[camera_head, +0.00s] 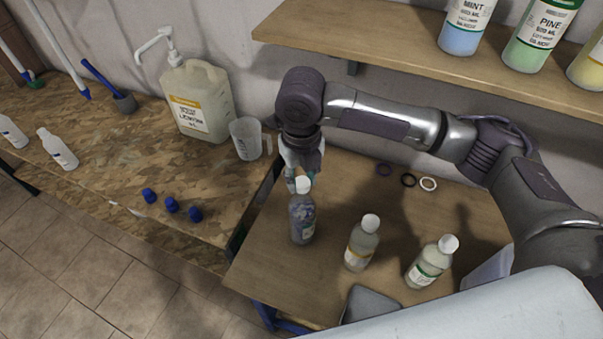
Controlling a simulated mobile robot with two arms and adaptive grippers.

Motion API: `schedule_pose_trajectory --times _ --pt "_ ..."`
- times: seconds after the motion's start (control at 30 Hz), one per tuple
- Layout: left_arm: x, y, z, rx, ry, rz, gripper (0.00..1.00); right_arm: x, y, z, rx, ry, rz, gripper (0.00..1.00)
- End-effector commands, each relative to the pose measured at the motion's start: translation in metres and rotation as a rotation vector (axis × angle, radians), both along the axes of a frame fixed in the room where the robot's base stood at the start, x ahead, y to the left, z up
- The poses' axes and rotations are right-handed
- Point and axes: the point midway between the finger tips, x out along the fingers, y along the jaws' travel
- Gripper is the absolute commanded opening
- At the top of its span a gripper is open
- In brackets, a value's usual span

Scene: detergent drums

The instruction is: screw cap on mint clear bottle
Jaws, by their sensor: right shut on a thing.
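A clear bottle with bluish contents or label (301,222) stands upright near the left edge of the small table; its print is too small to read, but it looks like the mint one. A white cap (304,184) sits at its mouth; I cannot tell how tightly it is seated. My right gripper (304,178) reaches down from above and is shut on the white cap, its fingers partly hidden behind the cap. My left gripper is not in view.
Two white-capped bottles, one yellow-labelled (361,247) and one green-labelled (430,264), stand to the right on the table (262,272). Several rings (408,180) lie behind. A jug (247,139), pump canister (199,103) and blue caps (172,205) are on the left bench. A shelf (400,50) overhangs.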

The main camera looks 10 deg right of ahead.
Motion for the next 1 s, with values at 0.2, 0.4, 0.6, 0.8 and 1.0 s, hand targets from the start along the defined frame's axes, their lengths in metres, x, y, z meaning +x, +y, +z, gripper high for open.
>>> schedule_pose_trajectory --times 0.2,0.4,0.6,0.8,1.0 --pt "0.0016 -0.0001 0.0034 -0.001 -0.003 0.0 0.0 0.0 0.0001 -0.0034 -0.001 0.002 0.0 0.25" --pt "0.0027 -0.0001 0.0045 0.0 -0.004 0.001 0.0 0.0 0.0003 -0.0064 0.0 0.002 0.001 0.25" --pt "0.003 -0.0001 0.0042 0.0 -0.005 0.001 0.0 0.0001 0.0004 -0.0065 0.0 0.001 0.001 0.25" --pt "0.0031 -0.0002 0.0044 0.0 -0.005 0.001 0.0 0.0001 0.0003 -0.0062 0.0 0.001 0.0 0.25" --pt "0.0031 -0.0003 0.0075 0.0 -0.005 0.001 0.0 0.0001 0.0004 -0.0048 0.0 0.001 0.0 0.25"
